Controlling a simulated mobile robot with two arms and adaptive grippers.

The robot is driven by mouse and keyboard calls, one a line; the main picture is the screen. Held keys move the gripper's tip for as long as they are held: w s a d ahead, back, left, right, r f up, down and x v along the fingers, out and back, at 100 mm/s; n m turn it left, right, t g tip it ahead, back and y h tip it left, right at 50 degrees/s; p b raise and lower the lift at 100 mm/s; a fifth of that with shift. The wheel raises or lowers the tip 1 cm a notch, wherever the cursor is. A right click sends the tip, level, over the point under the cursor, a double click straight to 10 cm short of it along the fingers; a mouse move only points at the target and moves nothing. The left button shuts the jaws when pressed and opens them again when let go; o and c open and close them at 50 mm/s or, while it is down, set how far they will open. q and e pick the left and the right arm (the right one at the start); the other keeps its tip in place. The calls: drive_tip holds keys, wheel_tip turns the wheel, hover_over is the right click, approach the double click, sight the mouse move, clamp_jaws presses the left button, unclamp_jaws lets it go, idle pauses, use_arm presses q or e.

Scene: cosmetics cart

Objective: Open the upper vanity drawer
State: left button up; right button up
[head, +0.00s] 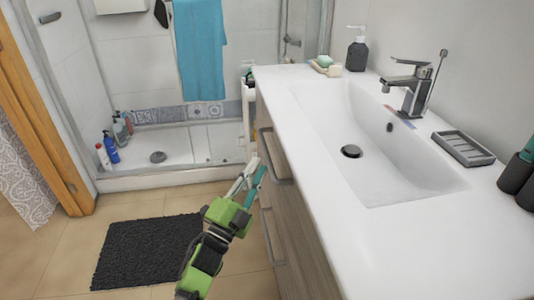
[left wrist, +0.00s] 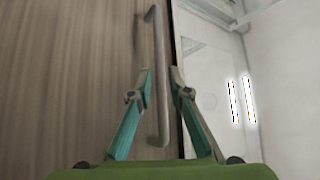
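The upper vanity drawer (head: 264,148) is at the top of the wood-grain cabinet under the white counter, its metal handle (head: 276,181) on the front. It looks closed. My left gripper (head: 261,163) is at this handle, fingers pointing at the drawer front. In the left wrist view the handle (left wrist: 158,50) runs upright, and my left gripper (left wrist: 160,71) has one teal finger on each side of it. The fingertips are apart but close to the bar; whether they press on it is unclear. My right gripper is not in view.
The counter (head: 290,120) with its sink overhangs the cabinet. A lower drawer handle (head: 270,240) is below. A dark mat (head: 145,250) lies on the floor to the left. Bottles (head: 112,150) stand in the shower.

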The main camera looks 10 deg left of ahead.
sight(267, 151)
use_arm(q)
drive_tip(key=x, duration=0.6)
clamp_jaws()
